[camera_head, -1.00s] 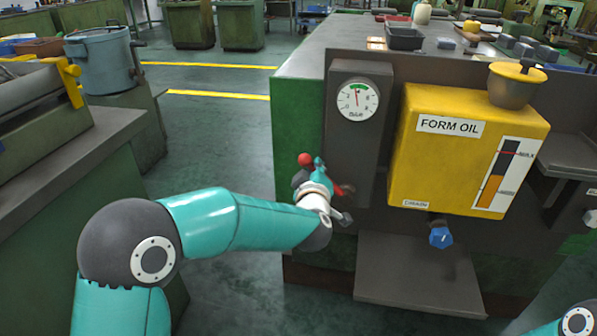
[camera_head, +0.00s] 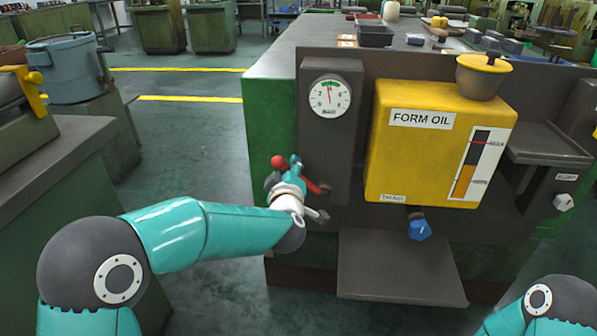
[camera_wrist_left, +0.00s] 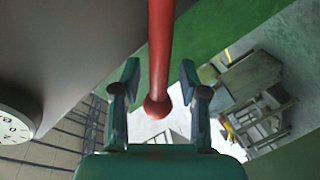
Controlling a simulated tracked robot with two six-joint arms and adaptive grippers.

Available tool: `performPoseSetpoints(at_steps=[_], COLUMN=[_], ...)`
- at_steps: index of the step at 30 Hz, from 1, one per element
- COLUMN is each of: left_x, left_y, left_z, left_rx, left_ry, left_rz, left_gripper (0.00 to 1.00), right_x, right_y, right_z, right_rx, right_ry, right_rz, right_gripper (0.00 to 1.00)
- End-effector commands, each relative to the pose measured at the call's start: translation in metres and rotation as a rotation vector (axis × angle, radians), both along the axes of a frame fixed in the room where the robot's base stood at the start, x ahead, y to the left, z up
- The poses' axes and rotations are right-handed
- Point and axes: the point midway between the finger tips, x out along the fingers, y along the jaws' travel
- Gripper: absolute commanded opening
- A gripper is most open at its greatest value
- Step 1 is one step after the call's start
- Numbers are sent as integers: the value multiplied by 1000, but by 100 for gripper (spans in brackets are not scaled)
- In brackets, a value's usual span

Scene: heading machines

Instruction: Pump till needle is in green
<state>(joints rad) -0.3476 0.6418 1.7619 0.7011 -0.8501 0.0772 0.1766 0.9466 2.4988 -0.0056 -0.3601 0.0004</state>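The pressure gauge (camera_head: 329,97) is a round white dial with a green arc at the top, on a dark panel. Its thin needle points nearly straight up, close to the green; I cannot tell whether it lies within it. The pump lever is a red rod with a red ball (camera_head: 277,161) at its end, low beside the panel. My left gripper (camera_head: 286,170) is at the lever. In the left wrist view the red rod (camera_wrist_left: 160,50) and ball pass between the spread fingers (camera_wrist_left: 157,90), with gaps on both sides. My right gripper is out of view.
A yellow FORM OIL tank (camera_head: 440,145) is right of the gauge, with a blue valve knob (camera_head: 419,230) below it. A dark shelf (camera_head: 390,265) juts out low. A green bench (camera_head: 70,200) stands at left, with open floor between.

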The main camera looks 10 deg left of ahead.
Motion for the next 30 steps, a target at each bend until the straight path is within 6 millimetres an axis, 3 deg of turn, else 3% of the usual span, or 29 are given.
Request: performPoseSetpoints(at_steps=[10, 24, 30], left_x=[-13, -99, -116], left_y=[-3, -14, -15], left_z=[2, 15, 17], left_rx=[1, -1, 0], left_ry=[1, 0, 0], left_rz=[-2, -4, -2], left_gripper=[43, 43, 43], right_x=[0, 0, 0], right_y=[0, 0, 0], right_z=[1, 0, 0], right_rx=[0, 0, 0], right_ry=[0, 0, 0], right_rz=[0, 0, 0], right_gripper=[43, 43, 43])
